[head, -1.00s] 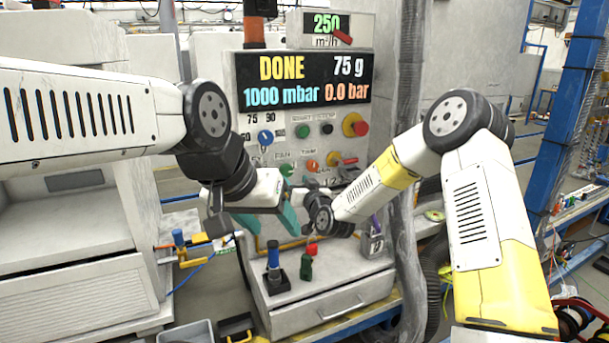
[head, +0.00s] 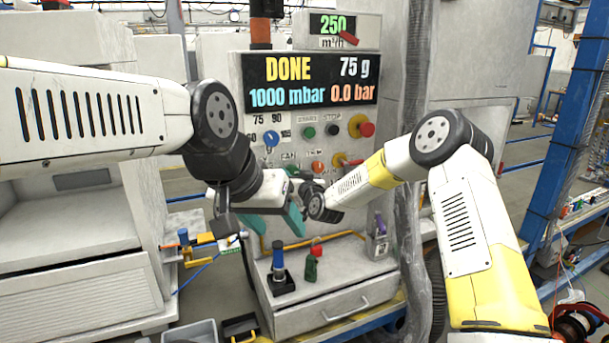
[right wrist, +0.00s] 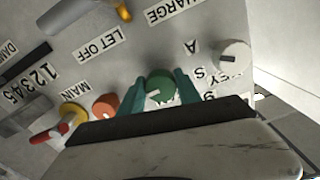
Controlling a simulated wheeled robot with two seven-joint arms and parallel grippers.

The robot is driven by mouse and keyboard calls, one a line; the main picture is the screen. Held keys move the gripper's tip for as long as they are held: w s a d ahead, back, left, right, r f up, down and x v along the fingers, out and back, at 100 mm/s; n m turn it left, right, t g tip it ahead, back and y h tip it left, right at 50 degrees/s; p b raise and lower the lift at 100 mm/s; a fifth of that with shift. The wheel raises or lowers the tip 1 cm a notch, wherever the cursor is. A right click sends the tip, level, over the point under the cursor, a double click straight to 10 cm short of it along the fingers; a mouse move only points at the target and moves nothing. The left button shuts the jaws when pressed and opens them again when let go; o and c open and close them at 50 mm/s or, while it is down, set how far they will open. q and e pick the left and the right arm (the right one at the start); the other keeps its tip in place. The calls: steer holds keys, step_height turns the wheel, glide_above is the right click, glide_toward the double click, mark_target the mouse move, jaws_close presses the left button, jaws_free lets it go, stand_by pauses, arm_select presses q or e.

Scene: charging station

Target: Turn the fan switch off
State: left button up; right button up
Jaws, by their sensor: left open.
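The fan switch is a green round knob (right wrist: 158,86) with a pale pointer mark, on the grey control panel. In the right wrist view it sits between the two teal fingers of my right gripper (right wrist: 160,92), which press close on both its sides. My left gripper (head: 272,224) is open and empty, in front of the lower panel, above the drawer box.
An orange knob (right wrist: 105,106) and a red-and-yellow switch (right wrist: 72,115) are left of the fan switch in the right wrist view; a white knob (right wrist: 235,56) is to its right. The display (head: 312,82) reads DONE. A drawer box (head: 345,278) stands below the panel.

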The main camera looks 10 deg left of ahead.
jaws_close()
steer(key=n, duration=0.3)
steer(key=shift+n, duration=0.3)
steer(key=n, duration=0.3)
steer(key=shift+n, duration=0.3)
steer(key=n, duration=0.5)
steer(key=shift+d, duration=0.15)
steer(key=n, duration=0.5)
steer(key=shift+w+r+n, duration=0.1)
steer(key=shift+n, duration=0.2)
